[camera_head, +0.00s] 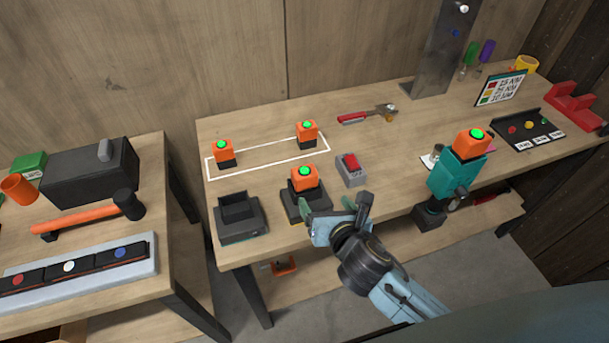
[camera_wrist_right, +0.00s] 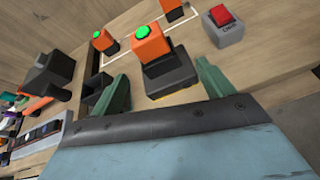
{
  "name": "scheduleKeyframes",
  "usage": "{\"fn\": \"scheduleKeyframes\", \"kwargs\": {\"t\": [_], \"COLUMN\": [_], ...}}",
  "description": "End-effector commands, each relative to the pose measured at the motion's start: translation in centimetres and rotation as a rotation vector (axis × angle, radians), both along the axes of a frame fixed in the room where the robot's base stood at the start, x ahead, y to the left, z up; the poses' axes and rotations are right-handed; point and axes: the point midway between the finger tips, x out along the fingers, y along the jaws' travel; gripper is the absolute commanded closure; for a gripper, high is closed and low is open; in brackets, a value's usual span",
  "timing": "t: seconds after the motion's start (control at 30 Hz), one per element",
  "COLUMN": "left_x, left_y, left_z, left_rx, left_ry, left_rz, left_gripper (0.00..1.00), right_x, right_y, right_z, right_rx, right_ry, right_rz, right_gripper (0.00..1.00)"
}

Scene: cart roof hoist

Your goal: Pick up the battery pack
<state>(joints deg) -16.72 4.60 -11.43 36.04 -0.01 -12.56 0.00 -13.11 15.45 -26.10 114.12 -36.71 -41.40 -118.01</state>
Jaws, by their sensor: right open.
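An orange battery pack (camera_head: 304,181) with a green top sits upright in a dark charger dock (camera_head: 293,211) near the table's front edge. My right gripper (camera_head: 327,204) is open and empty, just in front of this dock. In the right wrist view, the battery pack (camera_wrist_right: 152,45) and dock (camera_wrist_right: 172,82) appear between and beyond the open fingers (camera_wrist_right: 161,72); no contact is visible. Two similar packs stand in the white outline, at its left (camera_head: 223,152) and right (camera_head: 307,132). Another orange pack (camera_head: 472,143) is on a teal power tool (camera_head: 455,177). My left gripper is not in view.
An empty dark dock (camera_head: 241,230) stands left of the occupied one. A grey box with a red button (camera_head: 351,170) is close on the right.

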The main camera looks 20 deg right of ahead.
Motion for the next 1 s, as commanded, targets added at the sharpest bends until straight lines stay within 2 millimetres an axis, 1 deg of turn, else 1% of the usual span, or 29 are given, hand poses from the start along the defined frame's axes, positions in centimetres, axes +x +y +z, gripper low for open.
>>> {"fn": "scheduleKeyframes", "kwargs": {"t": [0.03,0.1,0.23,0.4,0.53,0.63,0.87,1.0], "left_x": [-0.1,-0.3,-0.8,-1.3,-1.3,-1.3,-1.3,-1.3], "left_y": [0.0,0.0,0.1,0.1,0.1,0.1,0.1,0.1], "left_z": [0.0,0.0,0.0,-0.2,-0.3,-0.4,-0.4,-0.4], "left_rx": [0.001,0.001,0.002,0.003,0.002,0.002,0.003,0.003], "left_ry": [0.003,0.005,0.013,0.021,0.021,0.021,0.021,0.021], "left_rz": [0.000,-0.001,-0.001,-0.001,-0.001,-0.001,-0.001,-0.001], "left_gripper": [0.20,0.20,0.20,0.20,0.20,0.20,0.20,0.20], "right_x": [0.3,0.6,1.6,4.5,6.7,7.8,9.2,11.0], "right_y": [0.4,0.7,1.0,1.2,1.3,1.3,1.3,1.3], "right_z": [0.4,0.8,0.8,-0.2,-1.1,-1.5,-1.9,-2.4], "right_rx": [-0.070,-0.143,-0.204,-0.205,-0.203,-0.204,-0.202,-0.201], "right_ry": [-0.023,-0.046,-0.066,-0.068,-0.067,-0.066,-0.065,-0.065], "right_rz": [0.045,0.088,0.122,0.123,0.123,0.123,0.121,0.121], "right_gripper": [0.20,0.20,0.20,0.20,0.20,0.20,0.20,0.20]}}
